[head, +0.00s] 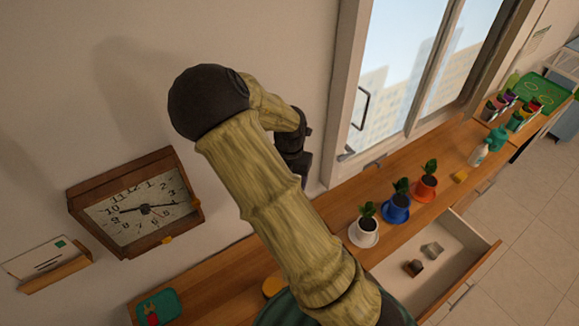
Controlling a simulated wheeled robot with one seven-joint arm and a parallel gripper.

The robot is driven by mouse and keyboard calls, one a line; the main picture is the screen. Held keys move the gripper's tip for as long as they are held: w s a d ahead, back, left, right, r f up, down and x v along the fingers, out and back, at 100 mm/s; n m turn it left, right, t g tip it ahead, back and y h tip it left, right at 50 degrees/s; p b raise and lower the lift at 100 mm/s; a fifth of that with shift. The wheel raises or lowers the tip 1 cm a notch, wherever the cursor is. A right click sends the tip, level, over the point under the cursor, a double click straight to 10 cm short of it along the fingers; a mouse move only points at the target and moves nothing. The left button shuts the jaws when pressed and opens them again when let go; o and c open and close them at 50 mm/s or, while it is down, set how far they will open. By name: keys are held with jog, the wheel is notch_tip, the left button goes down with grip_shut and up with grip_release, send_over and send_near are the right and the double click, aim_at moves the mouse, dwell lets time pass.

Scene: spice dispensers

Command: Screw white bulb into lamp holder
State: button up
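I cannot make out a white bulb or a lamp holder in the head view. My arm crosses the middle of the picture and bends down toward the wall beside the window. Its dark end, with my gripper (296,165), is partly hidden behind my own arm. The fingers are too dark and small to tell whether they are open or shut, or whether they hold anything.
A long wooden counter (330,217) runs under the window. White, blue and red potted plants (397,208) stand on it. A clock (140,205) hangs on the left wall.

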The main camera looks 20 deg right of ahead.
notch_tip(320, 180, up, 17)
jog(key=b, duration=0.1)
jog(key=shift+r, duration=0.15)
dwell(0.4)
jog(key=s+d+f+n+g+b, duration=0.15)
jog(key=s+f+n+b, duration=0.25)
jog(key=f+n, duration=0.4)
jog(key=s+d+f+n+b, duration=0.3)
jog(key=s+f+n, duration=0.1)
jog(key=f+n, duration=0.35)
jog(key=s+a+f+n+t+b, duration=0.2)
jog(key=s+f+n+b, duration=0.1)
jog(key=n, duration=1)
jog(key=s+a+f+n+t+b, duration=0.2)
jog(key=f+n+b, duration=0.3)
jog(key=n, duration=0.9)
jog(key=shift+s+a+f+b, duration=0.15)
jog(key=shift+s+a+b, duration=0.15)
jog(key=shift+s+b, duration=0.4)
jog(key=shift+n, duration=0.25)
